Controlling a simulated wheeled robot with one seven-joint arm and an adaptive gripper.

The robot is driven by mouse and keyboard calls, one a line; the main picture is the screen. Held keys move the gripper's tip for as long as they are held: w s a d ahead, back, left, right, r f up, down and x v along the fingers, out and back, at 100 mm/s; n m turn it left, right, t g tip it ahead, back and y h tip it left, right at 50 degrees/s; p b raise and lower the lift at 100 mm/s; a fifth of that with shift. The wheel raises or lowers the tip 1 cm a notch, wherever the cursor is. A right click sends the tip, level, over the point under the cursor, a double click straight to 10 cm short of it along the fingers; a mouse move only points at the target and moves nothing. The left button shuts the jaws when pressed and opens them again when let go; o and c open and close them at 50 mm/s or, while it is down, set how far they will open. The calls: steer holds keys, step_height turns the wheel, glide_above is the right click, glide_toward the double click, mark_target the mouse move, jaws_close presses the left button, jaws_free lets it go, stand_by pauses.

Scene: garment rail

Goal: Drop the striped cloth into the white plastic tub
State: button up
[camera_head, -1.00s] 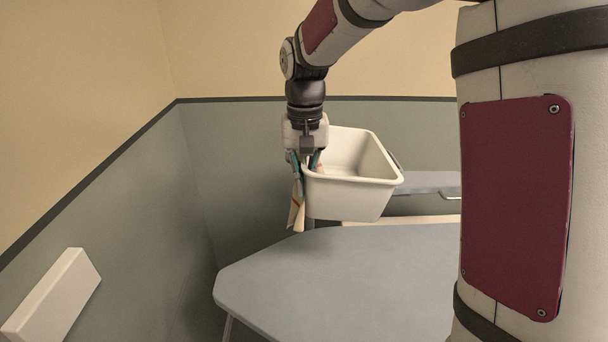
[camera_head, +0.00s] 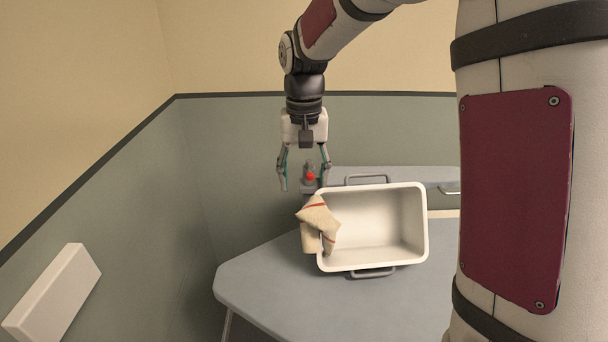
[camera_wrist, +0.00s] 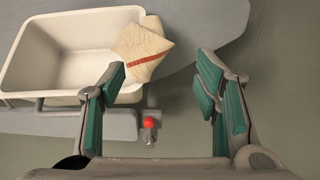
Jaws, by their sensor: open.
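The white plastic tub (camera_head: 385,225) stands on the grey table, its open top facing up toward me. The striped cloth (camera_head: 318,222), cream with red stripes, is draped over the tub's left rim, partly inside and partly hanging outside. In the wrist view the cloth (camera_wrist: 143,45) lies over the tub's (camera_wrist: 75,60) right-hand rim. My gripper (camera_head: 304,188) is open and empty, above and behind the cloth and apart from it. In the wrist view my gripper's (camera_wrist: 165,88) green-padded fingers are spread wide with nothing between them.
The grey table (camera_head: 290,300) has free room in front of the tub. A small red-topped object (camera_head: 310,176) stands behind the tub's left corner, near my fingers; it also shows in the wrist view (camera_wrist: 150,124). A white box (camera_head: 52,292) is on the left wall.

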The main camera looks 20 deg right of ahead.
steer(key=o, duration=0.3)
step_height(320, 180, up, 6)
steer(key=shift+f+p, duration=0.25)
steer(key=shift+p, duration=0.55)
step_height(320, 180, up, 12)
stand_by(0.5)
